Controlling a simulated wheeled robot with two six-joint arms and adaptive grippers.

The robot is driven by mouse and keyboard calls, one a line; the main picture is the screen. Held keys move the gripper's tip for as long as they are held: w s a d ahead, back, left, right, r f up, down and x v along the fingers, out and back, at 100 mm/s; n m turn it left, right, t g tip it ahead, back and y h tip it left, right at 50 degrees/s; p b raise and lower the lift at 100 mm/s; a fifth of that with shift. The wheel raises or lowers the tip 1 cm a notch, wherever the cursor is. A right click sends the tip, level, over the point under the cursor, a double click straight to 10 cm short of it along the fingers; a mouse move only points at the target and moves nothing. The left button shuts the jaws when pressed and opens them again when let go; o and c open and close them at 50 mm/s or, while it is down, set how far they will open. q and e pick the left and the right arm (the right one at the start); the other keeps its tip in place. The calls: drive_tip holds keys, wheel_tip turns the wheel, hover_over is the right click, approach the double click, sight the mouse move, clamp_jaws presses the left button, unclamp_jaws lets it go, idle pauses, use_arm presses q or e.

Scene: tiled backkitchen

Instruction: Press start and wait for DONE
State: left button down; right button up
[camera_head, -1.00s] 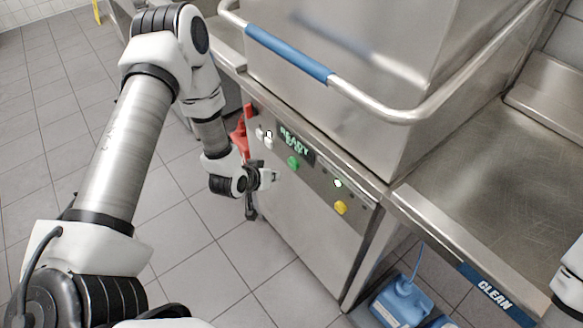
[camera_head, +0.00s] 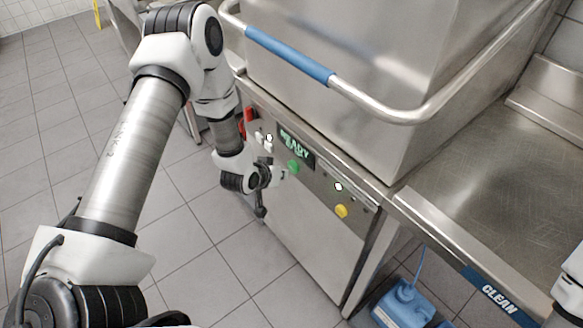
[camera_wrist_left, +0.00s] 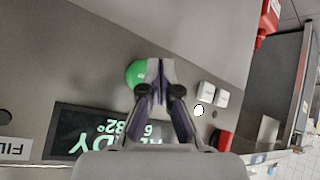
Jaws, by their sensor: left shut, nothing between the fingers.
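The green start button (camera_head: 293,166) is on the front panel of the steel dishwasher (camera_head: 310,225). The display (camera_head: 296,146) beside it reads READY. My left gripper (camera_head: 282,173) is shut and empty, with its fingertips close by the green button. In the left wrist view the closed fingertips (camera_wrist_left: 158,66) overlap the right edge of the green button (camera_wrist_left: 136,73). I cannot tell whether they touch it. The display (camera_wrist_left: 105,132) appears upside down there, partly hidden by the gripper, with 82° legible. My right gripper is out of view.
A yellow button (camera_head: 341,211) and white switches (camera_head: 264,141) are on the same panel. The hood handle (camera_head: 290,55) juts out above it. A steel counter (camera_head: 480,190) labelled CLEAN is at right, with a blue canister (camera_head: 403,305) below.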

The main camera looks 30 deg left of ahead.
use_arm(q)
drive_tip(key=shift+w, duration=0.15)
idle(0.6)
drive_tip(key=shift+w+d, duration=0.15)
drive_tip(key=shift+w, duration=0.1)
drive_tip(key=shift+w+d+b, duration=0.15)
drive_tip(key=shift+w+b, duration=0.15)
drive_tip(key=shift+w, duration=0.1)
idle(0.9)
drive_tip(key=shift+s+a+p, duration=0.3)
drive_tip(key=shift+s, duration=0.5)
drive_tip(key=s, duration=0.1)
drive_tip(key=s+a+p, duration=0.1)
drive_tip(key=s, duration=0.1)
drive_tip(key=s+a+p, duration=0.1)
drive_tip(key=shift+s, duration=0.3)
idle(0.6)
